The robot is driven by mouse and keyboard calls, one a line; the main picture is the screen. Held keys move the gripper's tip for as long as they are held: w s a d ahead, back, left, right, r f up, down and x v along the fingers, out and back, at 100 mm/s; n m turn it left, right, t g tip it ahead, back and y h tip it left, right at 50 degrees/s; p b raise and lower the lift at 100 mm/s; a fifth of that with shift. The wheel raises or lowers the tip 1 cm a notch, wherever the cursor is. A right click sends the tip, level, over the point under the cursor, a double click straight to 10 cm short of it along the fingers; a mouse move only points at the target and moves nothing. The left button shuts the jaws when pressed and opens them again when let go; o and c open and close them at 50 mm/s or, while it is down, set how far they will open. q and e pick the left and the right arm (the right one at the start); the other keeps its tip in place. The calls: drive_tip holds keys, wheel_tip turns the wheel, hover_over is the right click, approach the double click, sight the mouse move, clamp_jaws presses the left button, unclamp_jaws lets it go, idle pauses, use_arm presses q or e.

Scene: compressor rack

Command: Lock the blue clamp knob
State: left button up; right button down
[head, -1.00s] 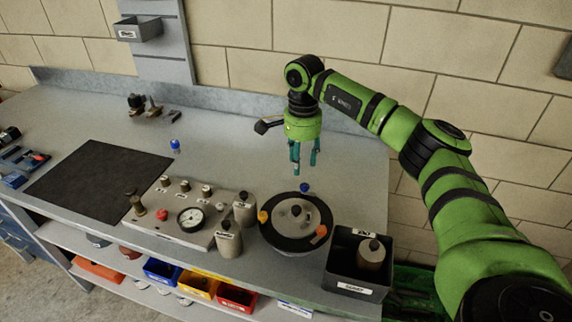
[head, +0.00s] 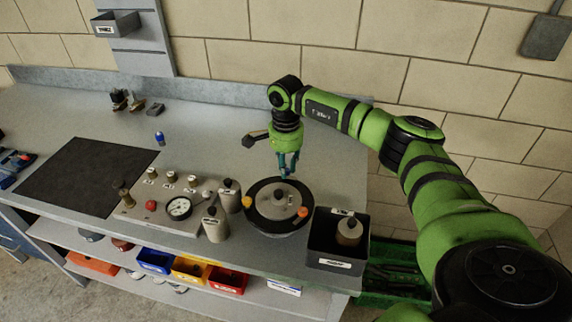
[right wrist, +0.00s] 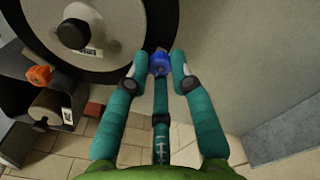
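The blue clamp knob (right wrist: 159,64) shows in the right wrist view at the rim of a round lid (right wrist: 105,25). In the head view my right gripper (head: 287,172) hides it at the back edge of that lid (head: 278,195). My right gripper points down with its teal fingers spread around the knob. In the wrist view the fingertips stand on either side of it, and a third finger is in line with it. I cannot tell whether any finger touches it. My left gripper is in neither current view.
An orange knob (head: 303,212) and a yellow-orange knob (head: 247,202) sit on the lid's rim. A dark bin (head: 325,240) stands right of it, a gauge panel (head: 150,212) left. Another blue-topped piece (head: 159,138) stands farther back. The bench behind the panel is mostly clear.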

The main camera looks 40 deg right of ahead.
use_arm(q)
drive_tip(key=shift+s+a+f, duration=0.1)
drive_tip(key=shift+s+f, duration=0.05)
drive_tip(key=shift+s, duration=0.95)
drive_tip(key=shift+w, duration=0.1)
use_arm(e)
drive_tip(key=shift+m, duration=0.4)
drive_tip(key=m+b, duration=0.1)
drive_tip(key=m, duration=0.1)
drive_tip(key=shift+m, duration=0.4)
drive_tip(key=m, duration=0.3)
drive_tip(key=shift+m+b, duration=0.3)
drive_tip(key=m, duration=0.5)
use_arm(q)
drive_tip(key=shift+w+f, duration=0.25)
drive_tip(key=shift+f, duration=0.6)
use_arm(e)
drive_tip(key=m, duration=0.5)
drive_tip(key=shift+m, duration=0.4)
